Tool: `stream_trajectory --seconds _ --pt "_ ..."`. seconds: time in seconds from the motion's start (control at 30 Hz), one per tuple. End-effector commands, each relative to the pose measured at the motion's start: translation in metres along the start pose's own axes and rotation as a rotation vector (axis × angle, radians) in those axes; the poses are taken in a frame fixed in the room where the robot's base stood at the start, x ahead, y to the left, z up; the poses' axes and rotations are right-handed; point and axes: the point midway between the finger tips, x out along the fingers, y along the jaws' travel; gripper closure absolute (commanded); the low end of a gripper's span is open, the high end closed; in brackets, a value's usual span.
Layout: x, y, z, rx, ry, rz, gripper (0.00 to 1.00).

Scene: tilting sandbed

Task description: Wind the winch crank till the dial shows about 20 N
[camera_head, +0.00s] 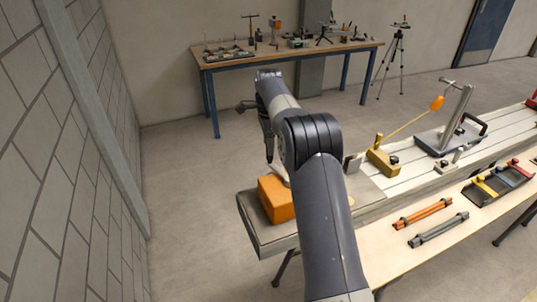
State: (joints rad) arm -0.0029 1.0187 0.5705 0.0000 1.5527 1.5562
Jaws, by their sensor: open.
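My gripper (268,145) is a dark shape, partly hidden behind my own arm, above and near an orange block (276,200) at the left end of the bench. It is open; I see nothing held in it. I cannot make out which part is the crank or read any dial.
An orange bar (422,213) and a grey bar (438,230) lie on the bench front (440,270). A dark tray (498,184) with coloured pieces stands right. A cluttered table (215,70) and a tripod (392,62) are behind. A block wall is left; open floor lies between.

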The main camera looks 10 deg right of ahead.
Motion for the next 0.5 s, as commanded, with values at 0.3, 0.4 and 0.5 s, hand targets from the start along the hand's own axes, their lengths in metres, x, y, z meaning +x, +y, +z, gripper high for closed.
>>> stream_trajectory --seconds 0.3,0.4,0.5 --pt "0.045 0.0 0.0 0.0 0.0 0.001 0.56" --pt "0.051 0.0 0.0 0.0 0.0 0.0 0.56" --pt "0.053 0.0 0.0 0.0 0.0 0.0 0.56"
